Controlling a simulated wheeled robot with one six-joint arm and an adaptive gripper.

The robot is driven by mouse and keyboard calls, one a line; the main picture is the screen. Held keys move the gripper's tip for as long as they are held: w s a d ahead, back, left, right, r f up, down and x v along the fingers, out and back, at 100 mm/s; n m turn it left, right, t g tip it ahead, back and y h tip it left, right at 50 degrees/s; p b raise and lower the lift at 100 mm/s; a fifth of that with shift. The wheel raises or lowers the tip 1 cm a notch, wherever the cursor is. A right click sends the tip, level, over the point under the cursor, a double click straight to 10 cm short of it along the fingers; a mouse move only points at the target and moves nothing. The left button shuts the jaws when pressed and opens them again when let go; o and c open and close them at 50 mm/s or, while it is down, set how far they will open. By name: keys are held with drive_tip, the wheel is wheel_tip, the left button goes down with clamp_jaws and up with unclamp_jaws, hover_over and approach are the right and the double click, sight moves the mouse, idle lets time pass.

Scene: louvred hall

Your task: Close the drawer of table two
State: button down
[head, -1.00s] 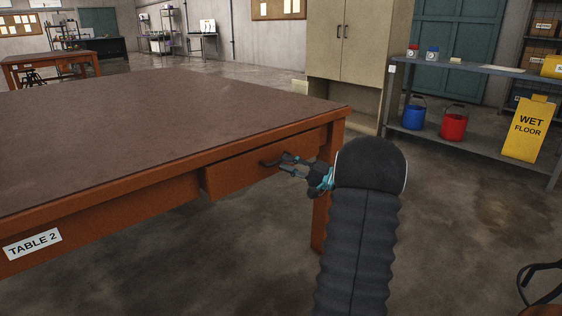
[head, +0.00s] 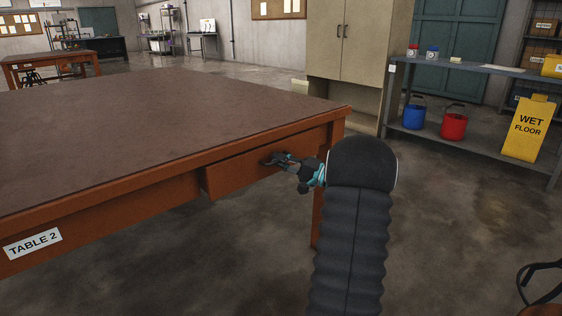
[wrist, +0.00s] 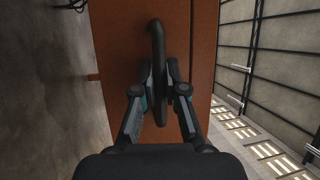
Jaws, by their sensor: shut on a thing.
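Table two (head: 130,130) is a large reddish-brown table with a white "TABLE 2" label (head: 33,244) on its front edge. Its drawer (head: 235,172) is under the top, near the right corner, and its front stands slightly out from the frame. The dark curved drawer handle (wrist: 157,60) shows in the wrist view. My gripper (head: 280,160) is at the drawer front. In the wrist view my gripper (wrist: 164,85) has its fingers shut on the handle. The drawer's inside is hidden.
A beige cabinet (head: 352,45) stands behind the table.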

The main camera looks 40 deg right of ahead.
drive_tip(key=w, duration=0.2)
drive_tip(key=w+b, duration=0.1)
drive_tip(key=shift+w+a+f, duration=0.15)
drive_tip(key=shift+w+a, duration=0.05)
drive_tip(key=shift+w, duration=0.2)
drive_tip(key=shift+w+r, duration=0.1)
drive_tip(key=shift+r, duration=0.1)
drive_tip(key=c, duration=1.5)
unclamp_jaws()
drive_tip(key=shift+w, duration=0.1)
drive_tip(key=v, duration=1.2)
drive_tip(key=shift+d+f, duration=0.1)
